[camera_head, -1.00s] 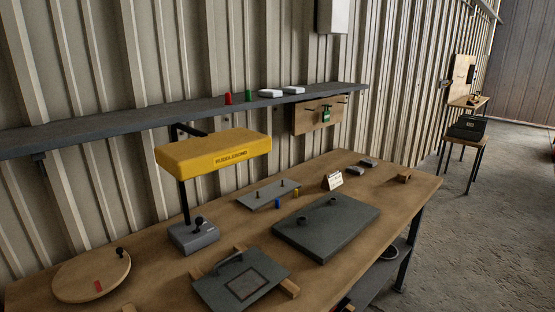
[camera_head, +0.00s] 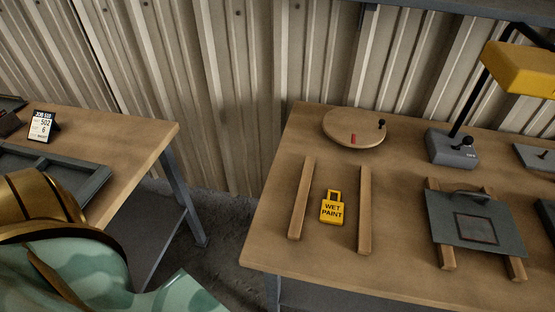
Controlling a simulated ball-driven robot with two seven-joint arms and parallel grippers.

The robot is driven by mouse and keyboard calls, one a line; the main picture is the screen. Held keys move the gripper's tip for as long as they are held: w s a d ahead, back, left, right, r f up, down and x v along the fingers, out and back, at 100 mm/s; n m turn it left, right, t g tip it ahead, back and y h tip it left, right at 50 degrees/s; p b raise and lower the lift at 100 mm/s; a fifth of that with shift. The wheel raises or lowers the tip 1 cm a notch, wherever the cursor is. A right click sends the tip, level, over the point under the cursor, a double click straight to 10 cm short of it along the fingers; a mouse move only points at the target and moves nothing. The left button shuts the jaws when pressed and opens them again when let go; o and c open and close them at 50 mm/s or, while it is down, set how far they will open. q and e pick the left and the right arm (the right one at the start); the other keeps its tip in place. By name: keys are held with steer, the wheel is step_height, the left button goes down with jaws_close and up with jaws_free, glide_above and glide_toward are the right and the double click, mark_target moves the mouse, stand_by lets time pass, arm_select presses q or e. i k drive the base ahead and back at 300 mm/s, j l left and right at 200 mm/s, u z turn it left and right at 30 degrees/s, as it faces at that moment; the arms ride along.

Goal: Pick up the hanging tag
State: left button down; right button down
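A yellow tag reading "WET PAINT" (camera_head: 332,209), with a square loop at its top, lies on the wooden workbench (camera_head: 310,262). It lies between two wooden strips, a left one (camera_head: 301,200) and a right one (camera_head: 365,210), apart from both. Neither of my grippers is in view. A gold and mottled green arm part of mine shows at the lower left, away from the tag.
To the right are a grey plate with a handle (camera_head: 473,222) on strips and a lamp base (camera_head: 452,150). Another table (camera_head: 135,140) stands left, across a floor gap.

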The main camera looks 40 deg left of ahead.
mark_target(331, 213)
steer(key=u, duration=0.6)
steer(key=k+l+u, duration=0.2)
steer(key=i+j, duration=0.1)
